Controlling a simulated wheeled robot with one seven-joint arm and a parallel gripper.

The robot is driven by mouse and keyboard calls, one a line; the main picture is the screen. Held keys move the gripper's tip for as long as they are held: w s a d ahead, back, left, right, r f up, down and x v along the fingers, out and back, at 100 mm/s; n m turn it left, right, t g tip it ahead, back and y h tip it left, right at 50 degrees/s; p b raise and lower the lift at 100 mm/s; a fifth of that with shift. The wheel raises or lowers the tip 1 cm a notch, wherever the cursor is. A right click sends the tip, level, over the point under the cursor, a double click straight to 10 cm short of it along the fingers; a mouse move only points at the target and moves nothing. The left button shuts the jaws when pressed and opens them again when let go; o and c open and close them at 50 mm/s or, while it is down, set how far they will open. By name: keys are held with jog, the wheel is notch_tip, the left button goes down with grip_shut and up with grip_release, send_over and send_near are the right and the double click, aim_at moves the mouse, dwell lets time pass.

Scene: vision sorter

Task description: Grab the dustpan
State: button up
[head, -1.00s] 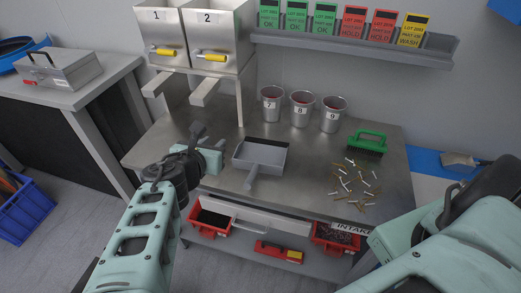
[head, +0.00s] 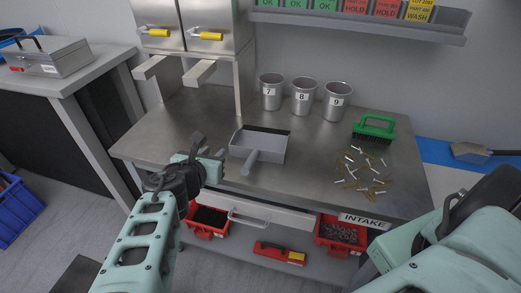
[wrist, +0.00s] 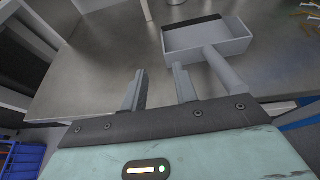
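A grey dustpan (head: 262,143) lies on the steel table (head: 190,118), its handle pointing toward the front edge. In the wrist view the dustpan (wrist: 206,36) is ahead and to the right, with its handle (wrist: 224,70) running down close to the right finger. My gripper (head: 211,157) is just left of the dustpan in the head view. In the wrist view my gripper (wrist: 160,88) has its two fingers apart with nothing between them. The handle is outside the fingers, to their right.
Three numbered metal cups (head: 304,97) stand behind the dustpan. A green brush (head: 374,128) and scattered small parts (head: 365,170) lie on the right of the table. Red bins (head: 340,232) sit below.

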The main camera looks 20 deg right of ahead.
jog(key=p, duration=0.3)
send_near(234, 136)
jog(key=x, duration=0.5)
jog(key=shift+w+a, duration=0.2)
jog(key=shift+w, duration=0.15)
jog(key=shift+s+p+x, duration=0.2)
jog(key=shift+p+x, duration=0.5)
jog(key=shift+x, duration=2)
jog(key=shift+d+f, duration=0.15)
jog(key=shift+d, duration=0.05)
jog(key=shift+c, duration=0.3)
grip_shut()
